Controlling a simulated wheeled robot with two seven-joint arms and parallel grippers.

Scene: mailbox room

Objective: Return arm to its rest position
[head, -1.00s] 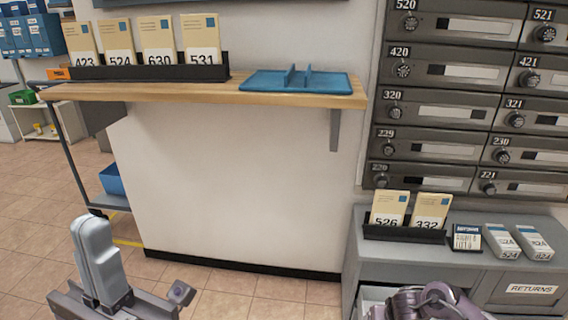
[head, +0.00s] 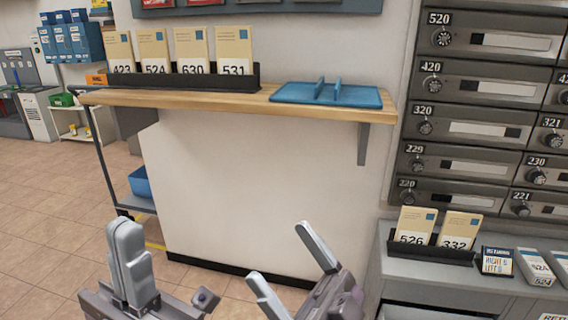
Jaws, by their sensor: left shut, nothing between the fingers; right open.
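My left gripper (head: 130,262) is at the lower left in the head view, its fingers together and pointing up, with nothing in it. My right gripper (head: 286,262) is at the bottom middle, its two fingers spread wide apart and empty. Both grippers are in front of the white wall and below the wooden shelf, apart from each other and not seen touching anything.
The wooden shelf (head: 222,98) holds a black rack (head: 200,82) of numbered envelopes and a blue divided tray (head: 328,95). Grey mailboxes (head: 466,125) stand at the right above a grey cabinet (head: 400,275) with more envelopes. A cart with a blue bin (head: 139,182) is at the left. Tiled floor there is open.

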